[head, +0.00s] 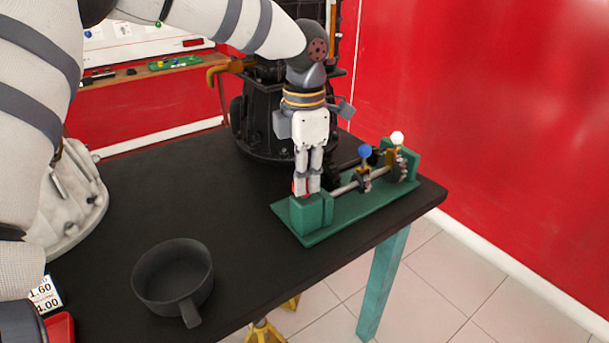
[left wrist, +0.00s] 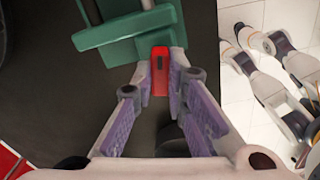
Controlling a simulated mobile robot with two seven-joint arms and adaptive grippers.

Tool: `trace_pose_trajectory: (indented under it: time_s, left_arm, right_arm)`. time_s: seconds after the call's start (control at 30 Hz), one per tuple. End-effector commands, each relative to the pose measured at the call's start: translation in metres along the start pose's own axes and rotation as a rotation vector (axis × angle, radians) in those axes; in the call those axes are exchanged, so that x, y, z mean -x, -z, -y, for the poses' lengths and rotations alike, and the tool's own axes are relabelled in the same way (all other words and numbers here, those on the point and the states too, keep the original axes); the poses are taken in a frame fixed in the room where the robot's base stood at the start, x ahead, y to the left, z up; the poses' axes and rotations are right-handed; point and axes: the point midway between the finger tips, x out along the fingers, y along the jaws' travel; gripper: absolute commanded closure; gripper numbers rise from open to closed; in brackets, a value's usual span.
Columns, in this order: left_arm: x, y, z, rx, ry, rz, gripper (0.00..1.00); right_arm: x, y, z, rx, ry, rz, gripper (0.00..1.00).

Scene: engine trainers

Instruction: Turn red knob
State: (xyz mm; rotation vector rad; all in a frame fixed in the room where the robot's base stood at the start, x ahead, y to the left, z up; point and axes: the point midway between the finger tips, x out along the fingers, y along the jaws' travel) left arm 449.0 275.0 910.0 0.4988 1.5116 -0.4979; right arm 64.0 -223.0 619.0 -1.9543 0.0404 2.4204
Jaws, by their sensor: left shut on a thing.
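The red knob (left wrist: 159,72) sits between the two fingertips of my left gripper (left wrist: 160,75) in the left wrist view, beside the green block of the trainer. In the head view my left gripper (head: 306,186) points down at the near end of the green trainer (head: 340,213), and only a sliver of the red knob (head: 300,186) shows between the fingers. The gripper is shut on the knob. A blue knob (head: 365,151) and a white knob (head: 397,138) stand upright farther along the trainer. My right gripper is not in view.
A black engine part (head: 262,125) stands behind my left gripper. A dark grey pan (head: 173,277) sits at the front of the black table (head: 235,215), and a grey metal casing (head: 70,200) is at the left. The table between pan and trainer is clear.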

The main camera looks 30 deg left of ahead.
Motion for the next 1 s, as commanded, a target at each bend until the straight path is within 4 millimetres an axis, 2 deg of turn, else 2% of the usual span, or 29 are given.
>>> trace_pose_trajectory:
  time_s: [0.37, 1.0]
  left_arm:
    - [0.001, 0.000, 0.000, -0.092, 0.001, 0.002, 1.00]
    - [0.000, 0.000, 0.000, -0.667, 0.002, 0.001, 1.00]
  right_arm:
    - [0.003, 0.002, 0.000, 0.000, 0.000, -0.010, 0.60]
    - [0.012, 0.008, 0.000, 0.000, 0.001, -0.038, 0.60]
